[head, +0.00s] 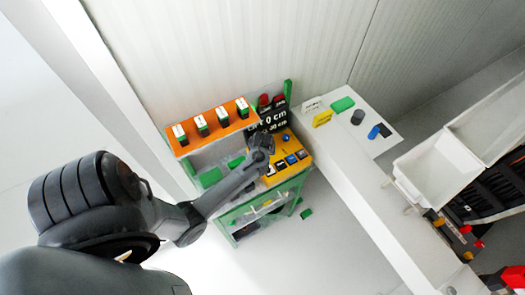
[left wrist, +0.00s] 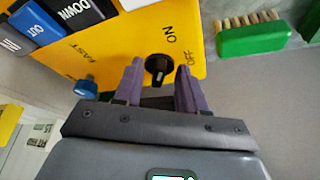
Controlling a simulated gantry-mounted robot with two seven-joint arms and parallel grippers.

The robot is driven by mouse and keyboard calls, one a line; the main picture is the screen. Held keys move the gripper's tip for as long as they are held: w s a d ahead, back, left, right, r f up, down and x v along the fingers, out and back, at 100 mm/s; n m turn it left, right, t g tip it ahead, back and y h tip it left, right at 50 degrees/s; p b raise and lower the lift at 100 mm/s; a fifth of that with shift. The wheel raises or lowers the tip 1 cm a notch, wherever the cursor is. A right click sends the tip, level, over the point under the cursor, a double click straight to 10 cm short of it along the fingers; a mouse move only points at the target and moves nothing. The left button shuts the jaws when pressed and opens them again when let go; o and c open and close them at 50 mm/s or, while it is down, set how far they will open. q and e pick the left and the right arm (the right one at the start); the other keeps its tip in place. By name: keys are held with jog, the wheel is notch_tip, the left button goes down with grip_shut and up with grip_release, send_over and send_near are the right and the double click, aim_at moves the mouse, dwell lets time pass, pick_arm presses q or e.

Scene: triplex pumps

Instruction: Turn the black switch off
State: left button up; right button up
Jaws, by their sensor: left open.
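The black switch (left wrist: 158,68) is a round rotary knob near the edge of a yellow panel (left wrist: 120,42). The printed words ON and OFF stand beside it in the left wrist view. I cannot clearly tell which word it points at. My left gripper (left wrist: 159,80) is open, with one purple-grey finger on each side of the knob; contact is not visible. In the head view my left gripper (head: 262,143) is over the left part of the yellow panel (head: 298,148) and hides the switch.
A blue knob (left wrist: 86,87) stands left of the fingers, and blue and black push buttons (left wrist: 42,26) lie at upper left. A green brush (left wrist: 252,35) lies to the right. An orange shelf (head: 216,127) holds several switch boxes. A white bin (head: 438,165) stands at right.

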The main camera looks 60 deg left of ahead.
pick_arm(q)
grip_shut()
jog(key=m, duration=0.1)
jog(key=m+p, duration=0.1)
jog(key=shift+s+a+r+m+t+h, duration=0.1)
jog(key=shift+s+m+t+h, duration=0.1)
jog(key=shift+m+t+h, duration=0.2)
jog(key=shift+s+a+m+t+h+p, duration=0.15)
jog(key=shift+m+t+h+p, duration=0.3)
jog(key=shift+m+p, duration=0.8)
jog(key=shift+a+m, duration=0.1)
jog(key=shift+m, duration=0.25)
grip_release()
jog(key=shift+b, duration=0.35)
